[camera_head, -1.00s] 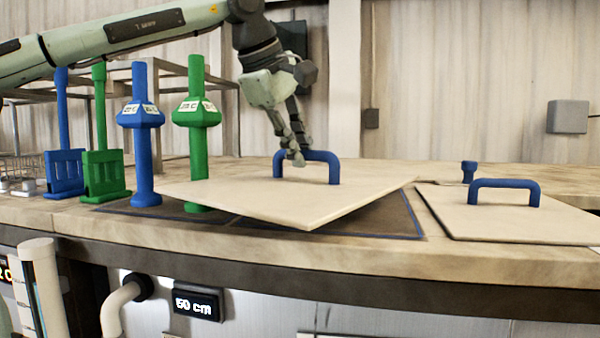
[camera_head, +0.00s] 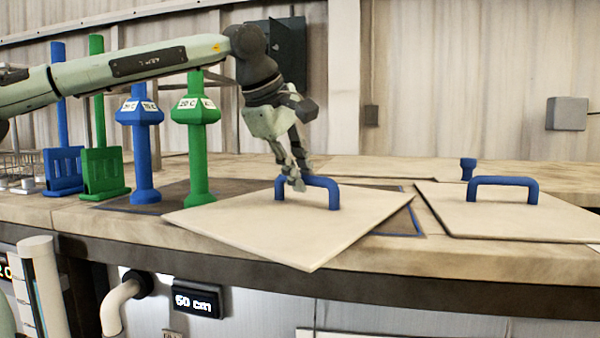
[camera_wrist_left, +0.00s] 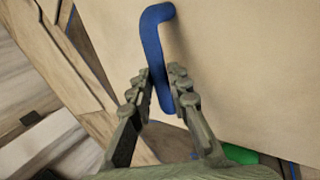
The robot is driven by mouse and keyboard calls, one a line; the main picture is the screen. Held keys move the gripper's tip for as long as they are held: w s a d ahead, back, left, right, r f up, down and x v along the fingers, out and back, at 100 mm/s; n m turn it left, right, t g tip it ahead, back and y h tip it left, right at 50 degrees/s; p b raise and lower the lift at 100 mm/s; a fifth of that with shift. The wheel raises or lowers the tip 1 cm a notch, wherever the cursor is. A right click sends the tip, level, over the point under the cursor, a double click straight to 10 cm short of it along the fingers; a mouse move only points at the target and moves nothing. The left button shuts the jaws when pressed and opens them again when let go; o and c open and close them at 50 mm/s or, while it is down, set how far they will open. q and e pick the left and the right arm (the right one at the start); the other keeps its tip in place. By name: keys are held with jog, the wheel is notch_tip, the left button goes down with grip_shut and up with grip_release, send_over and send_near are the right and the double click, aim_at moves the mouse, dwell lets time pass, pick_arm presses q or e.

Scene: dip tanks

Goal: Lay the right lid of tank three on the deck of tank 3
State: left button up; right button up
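A pale square lid (camera_head: 300,235) with a blue arched handle (camera_head: 333,195) hangs from my left gripper (camera_head: 297,182). One corner of the lid reaches out past the deck's front edge, and the lid looks turned relative to the deck (camera_head: 130,225). In the left wrist view, the two fingers (camera_wrist_left: 158,80) stand on either side of the blue handle (camera_wrist_left: 153,45), close against it; the lid (camera_wrist_left: 240,60) fills much of that view. The dark, blue-edged tank opening (camera_head: 400,226) shows partly behind the lid. My right gripper is not in view.
A second lid (camera_head: 500,218) with a blue handle lies flat at the right. Blue (camera_head: 141,150) and green (camera_head: 197,150) posts with labelled collars stand left of the held lid, close to its left corner. Blue and green racks stand farther left.

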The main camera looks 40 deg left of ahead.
pick_arm(q)
jog(key=o, duration=0.4)
jog(key=shift+r, duration=0.1)
jog(key=shift+c, duration=0.2)
jog(key=v, duration=1.2)
jog(key=shift+r, duration=0.1)
